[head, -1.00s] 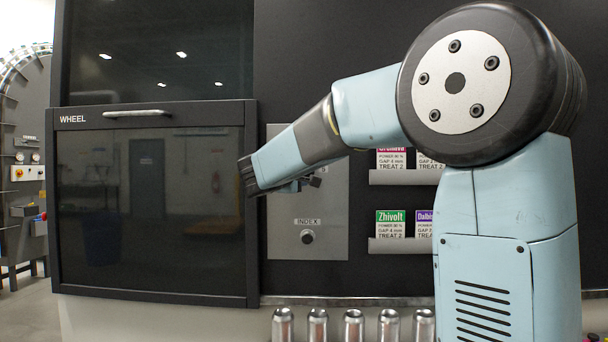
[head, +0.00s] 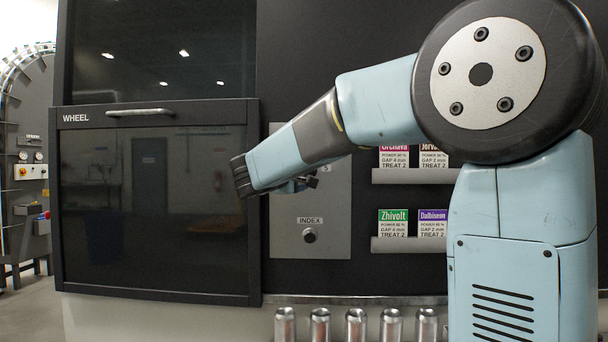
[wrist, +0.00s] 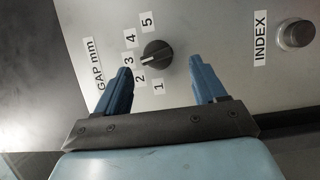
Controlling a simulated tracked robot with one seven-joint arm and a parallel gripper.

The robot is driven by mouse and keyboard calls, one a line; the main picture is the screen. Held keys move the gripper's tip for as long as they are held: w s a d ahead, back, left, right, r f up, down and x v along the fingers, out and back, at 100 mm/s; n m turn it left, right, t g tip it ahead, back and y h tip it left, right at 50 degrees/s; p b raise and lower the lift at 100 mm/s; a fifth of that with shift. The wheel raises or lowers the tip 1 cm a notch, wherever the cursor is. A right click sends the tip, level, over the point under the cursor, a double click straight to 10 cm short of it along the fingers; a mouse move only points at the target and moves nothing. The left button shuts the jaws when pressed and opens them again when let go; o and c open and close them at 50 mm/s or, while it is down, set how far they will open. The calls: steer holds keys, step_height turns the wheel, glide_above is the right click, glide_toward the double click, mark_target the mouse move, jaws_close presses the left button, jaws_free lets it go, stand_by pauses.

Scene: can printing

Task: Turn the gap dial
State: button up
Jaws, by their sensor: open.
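The gap dial (wrist: 157,55) is a round black knob on a grey metal panel (head: 338,215), under a "GAP mm" label with numbers 1 to 5 around it. Its white pointer mark faces roughly toward 3. My gripper (wrist: 160,64) is open. In the wrist view its blue fingers lie on either side of the dial's lower part, with a gap between each finger and the knob. I cannot tell how far the fingertips are from the panel. In the head view my arm covers much of the upper panel and I cannot make out the dial clearly.
The index knob (head: 309,235) is lower on the same panel, right of the dial in the wrist view. A dark wheel door (head: 155,215) with a handle is at left. Label cards (head: 393,222) on ledges are at right. Several silver cans (head: 356,325) stand below.

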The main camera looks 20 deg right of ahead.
steer(key=v, duration=1.1)
